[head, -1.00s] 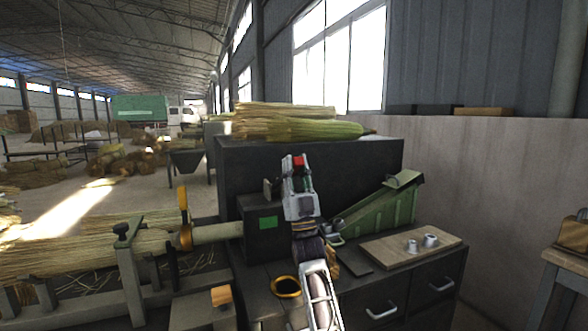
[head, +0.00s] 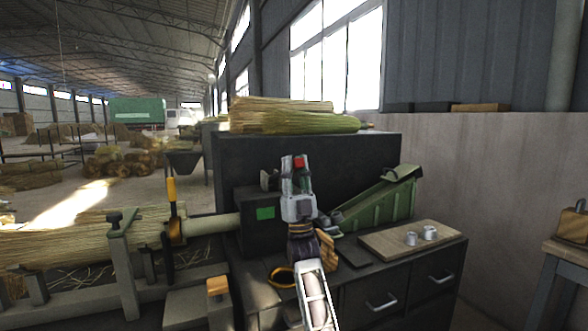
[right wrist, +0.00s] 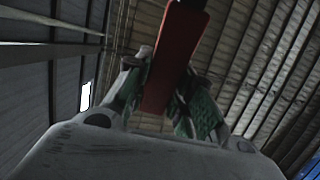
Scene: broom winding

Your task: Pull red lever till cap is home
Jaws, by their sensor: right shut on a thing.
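My right gripper (head: 297,164) points up in front of the dark machine cabinet, its wrist above the bench top. It is shut on the red lever (head: 300,161), of which only a small red patch shows in the head view. In the right wrist view the lever (right wrist: 172,62) is a flat red bar between the green-padded fingers, running up past them. Two small silvery caps (head: 411,238) (head: 430,232) stand on a wooden board at the right; I cannot tell whether either is the task's cap. My left gripper is not in view.
A yellow-handled part (head: 171,190) stands by the shaft. A green sloped chute (head: 378,206) is at the right.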

